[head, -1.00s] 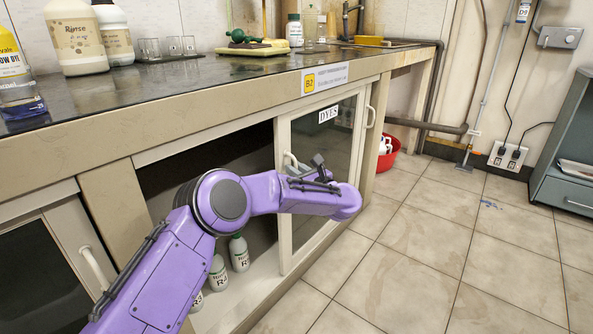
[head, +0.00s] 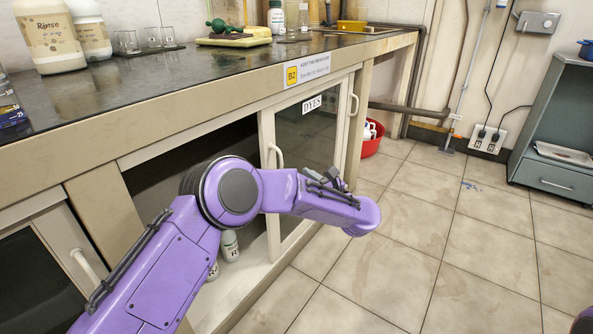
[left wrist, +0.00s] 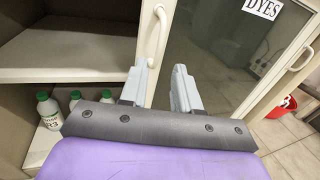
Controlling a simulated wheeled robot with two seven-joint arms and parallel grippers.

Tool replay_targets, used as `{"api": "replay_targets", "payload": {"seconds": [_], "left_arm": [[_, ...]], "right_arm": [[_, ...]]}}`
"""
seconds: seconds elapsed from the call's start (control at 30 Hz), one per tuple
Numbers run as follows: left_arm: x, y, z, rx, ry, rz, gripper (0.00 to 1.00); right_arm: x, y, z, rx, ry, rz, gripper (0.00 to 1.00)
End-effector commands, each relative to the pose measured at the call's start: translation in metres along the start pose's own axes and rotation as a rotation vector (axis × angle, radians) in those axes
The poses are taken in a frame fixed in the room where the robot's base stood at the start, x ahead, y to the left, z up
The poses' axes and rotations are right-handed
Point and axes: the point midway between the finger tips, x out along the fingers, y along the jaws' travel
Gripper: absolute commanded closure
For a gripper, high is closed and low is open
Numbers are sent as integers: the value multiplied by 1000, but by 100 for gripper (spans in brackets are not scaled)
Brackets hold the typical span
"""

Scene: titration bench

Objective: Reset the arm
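My left arm (head: 240,190) reaches in front of the lower cabinet. My left gripper (head: 328,180) is in front of the glass cabinet door labelled DYES (head: 311,135). In the left wrist view its two grey fingers (left wrist: 160,75) stand apart with nothing between them. The white handle (head: 275,155) at the door's left edge shows beyond the fingers (left wrist: 156,32), and the gripper looks clear of it. The opening left of the door is uncovered.
Green-capped white bottles (left wrist: 48,110) stand on the cabinet floor, partly hidden by my arm. A red bucket (head: 371,140) stands past the cabinet.

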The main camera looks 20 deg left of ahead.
Motion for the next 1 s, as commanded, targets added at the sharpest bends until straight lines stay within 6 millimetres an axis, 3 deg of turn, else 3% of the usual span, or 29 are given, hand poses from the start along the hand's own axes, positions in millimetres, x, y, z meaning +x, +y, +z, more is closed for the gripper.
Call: {"api": "replay_targets", "payload": {"seconds": [0.4, 0.47, 0.57, 0.67, 0.7, 0.77, 0.87, 1.0], "left_arm": [[0, 0, 0, 11, 0, -1, 69], [0, -2, 0, 65, -1, -9, 69], [-5, -16, -5, 323, -25, -105, 69], [-26, -22, -50, 851, -127, -317, 69], [-37, -16, -79, 1087, -185, -410, 69], [-52, -2, -121, 1385, -265, -531, 69], [-75, 40, -189, 1818, -397, -731, 69], [-109, 132, -272, 2310, -575, -1043, 69]], "right_arm": [[0, 0, 0, -1, 0, 0, 57], [0, 0, 0, -1, 0, 0, 57], [0, 0, 0, -1, -1, 0, 57], [1, 0, 0, -1, -1, 0, 57], [1, 0, 0, -1, -1, 0, 57], [0, 0, 0, -1, -1, 0, 57], [0, 0, 0, -1, -1, 0, 57], [0, 0, 0, -1, -1, 0, 57]]}}
